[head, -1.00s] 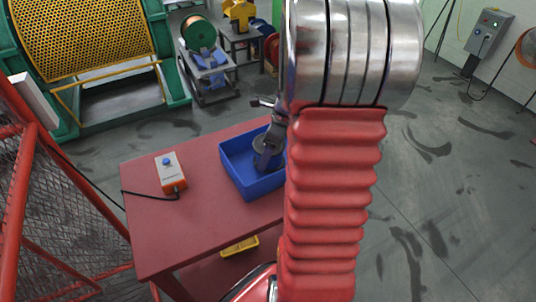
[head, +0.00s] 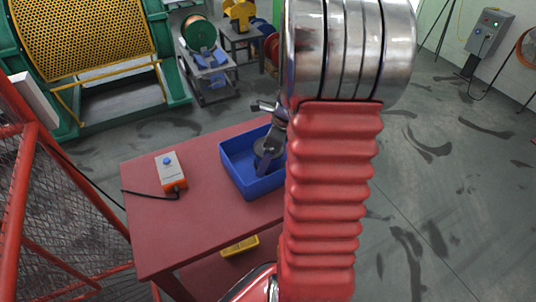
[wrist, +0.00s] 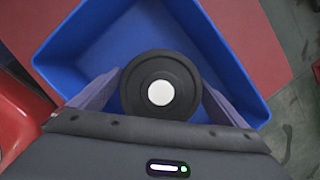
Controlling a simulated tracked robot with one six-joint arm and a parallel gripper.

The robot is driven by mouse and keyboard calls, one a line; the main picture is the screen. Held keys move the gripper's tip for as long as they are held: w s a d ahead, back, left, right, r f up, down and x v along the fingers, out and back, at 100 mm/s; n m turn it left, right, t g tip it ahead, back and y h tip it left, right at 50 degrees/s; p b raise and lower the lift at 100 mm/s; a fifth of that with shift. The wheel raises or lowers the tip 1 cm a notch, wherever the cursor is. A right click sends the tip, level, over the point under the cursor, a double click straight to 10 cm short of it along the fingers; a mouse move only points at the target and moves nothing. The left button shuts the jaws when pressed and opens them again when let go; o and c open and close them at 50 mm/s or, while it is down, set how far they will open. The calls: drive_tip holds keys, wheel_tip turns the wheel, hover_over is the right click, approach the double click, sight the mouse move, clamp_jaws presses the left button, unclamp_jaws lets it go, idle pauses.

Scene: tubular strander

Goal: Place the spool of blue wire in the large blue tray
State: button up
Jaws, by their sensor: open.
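The large blue tray (head: 236,167) sits on the red table in the head view, and its blue floor and walls (wrist: 228,62) fill much of the wrist view. A spool (wrist: 160,70) with a round black flange and a pale centre is seen end-on over the tray's floor, within its walls. Its wire is hidden behind the flange. My gripper (wrist: 160,82) is open, with one purple-grey finger on each side of the spool. Whether the fingers touch it, I cannot tell. In the head view my arm hides the tray's right part, and my gripper (head: 268,158) is inside the tray.
The red table (head: 200,215) carries an orange and white control box (head: 171,172) with a blue button, left of the tray. A small yellow bin (head: 240,246) is below the tabletop. Spools stand on carts behind. Red mesh guarding (head: 40,210) is at left.

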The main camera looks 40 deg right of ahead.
drive_tip(key=shift+r, duration=0.1)
drive_tip(key=v, duration=1.2)
drive_tip(key=shift+a, duration=0.1)
idle(0.4)
drive_tip(key=s+a+r+n+t, duration=0.1)
drive_tip(key=s+a+r+n, duration=0.1)
drive_tip(key=a+n, duration=0.7)
drive_tip(key=s+a+r+n+t+h, duration=0.1)
drive_tip(key=s+a+r+n, duration=0.2)
drive_tip(key=a+n, duration=0.7)
drive_tip(key=s+a+r+n, duration=0.2)
drive_tip(key=a+n, duration=0.8)
drive_tip(key=n, duration=0.1)
drive_tip(key=shift+s+r+t+h, duration=0.25)
drive_tip(key=shift+t+h, duration=0.05)
drive_tip(key=shift+t, duration=0.1)
drive_tip(key=shift+c, duration=0.7)
